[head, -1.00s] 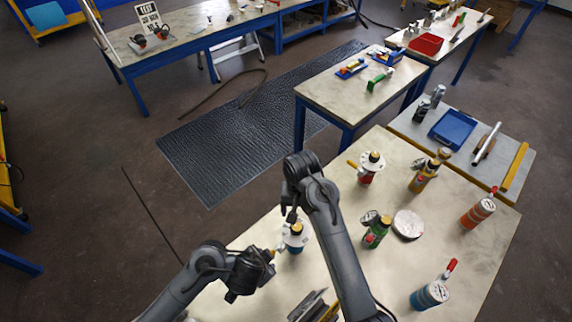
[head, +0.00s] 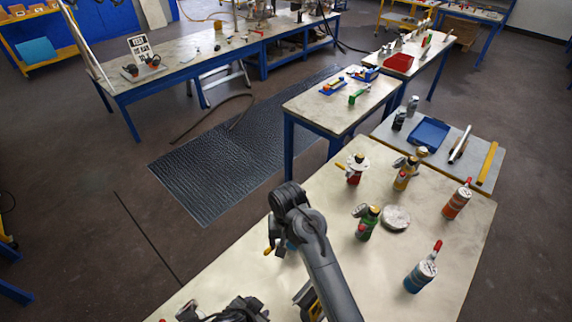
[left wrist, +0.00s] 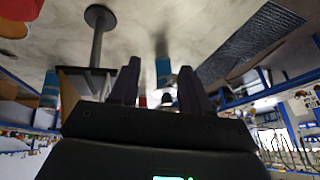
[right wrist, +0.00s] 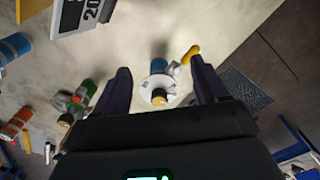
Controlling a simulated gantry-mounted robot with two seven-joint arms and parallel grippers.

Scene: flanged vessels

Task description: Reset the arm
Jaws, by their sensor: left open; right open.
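My right gripper (head: 272,238) hangs over the left part of the vessel table (head: 330,215), beside a blue vessel (head: 291,245) mostly hidden by my right arm. In the right wrist view the gripper (right wrist: 162,88) is open, with a white-flanged vessel (right wrist: 157,80) with a yellow handle (right wrist: 190,54) showing beyond the gap between its fingers. I cannot tell how far off it is. My left arm shows only at the bottom edge of the head view. In the left wrist view my left gripper (left wrist: 159,85) is open and empty, with a blue vessel (left wrist: 163,68) beyond it.
Red (head: 355,170), yellow (head: 403,178) and green (head: 366,226) vessels stand at mid-table, near a round pale disc (head: 396,217). Orange (head: 456,202) and blue (head: 420,275) vessels stand on the right. A blue tray (head: 429,133) lies behind.

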